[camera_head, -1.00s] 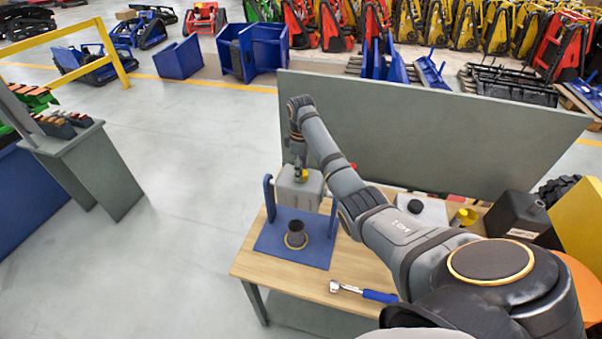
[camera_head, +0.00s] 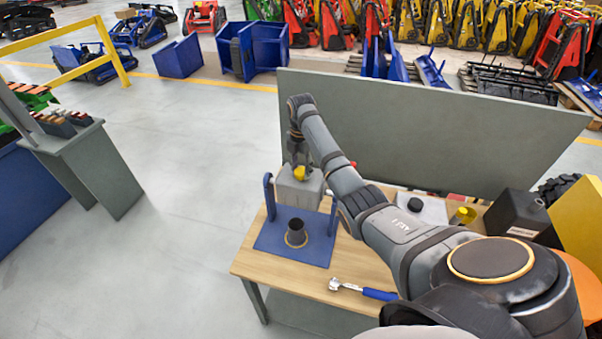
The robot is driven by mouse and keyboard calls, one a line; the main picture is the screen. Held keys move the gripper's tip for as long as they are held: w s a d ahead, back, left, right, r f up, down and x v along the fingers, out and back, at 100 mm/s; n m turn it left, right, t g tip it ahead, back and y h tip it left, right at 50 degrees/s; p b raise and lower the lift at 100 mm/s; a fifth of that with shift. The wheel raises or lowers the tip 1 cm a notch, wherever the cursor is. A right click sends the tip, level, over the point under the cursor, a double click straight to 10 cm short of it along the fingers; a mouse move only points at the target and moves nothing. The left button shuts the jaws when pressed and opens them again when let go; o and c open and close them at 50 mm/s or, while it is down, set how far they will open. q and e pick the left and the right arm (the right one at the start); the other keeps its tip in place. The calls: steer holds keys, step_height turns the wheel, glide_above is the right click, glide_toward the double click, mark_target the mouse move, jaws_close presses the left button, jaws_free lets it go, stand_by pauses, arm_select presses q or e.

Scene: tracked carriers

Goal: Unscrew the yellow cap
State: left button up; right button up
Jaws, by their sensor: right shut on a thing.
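The yellow cap (camera_head: 299,173) is on top of a light grey block-shaped tank (camera_head: 292,190), which sits in a blue stand (camera_head: 269,200) on the wooden table. My right gripper (camera_head: 299,166) comes down from above and is shut on the yellow cap. The fingertips are small and partly dark against the arm. I cannot tell whether the cap is still threaded on the tank. My left gripper is not in view.
A dark cup-like part (camera_head: 296,233) stands on the blue base plate. A black container (camera_head: 516,213) and a yellow part (camera_head: 464,215) are at the right. A grey panel (camera_head: 430,130) stands behind.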

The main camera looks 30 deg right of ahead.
steer(key=n, duration=1)
steer(key=o, duration=1)
steer(key=shift+c, duration=0.2)
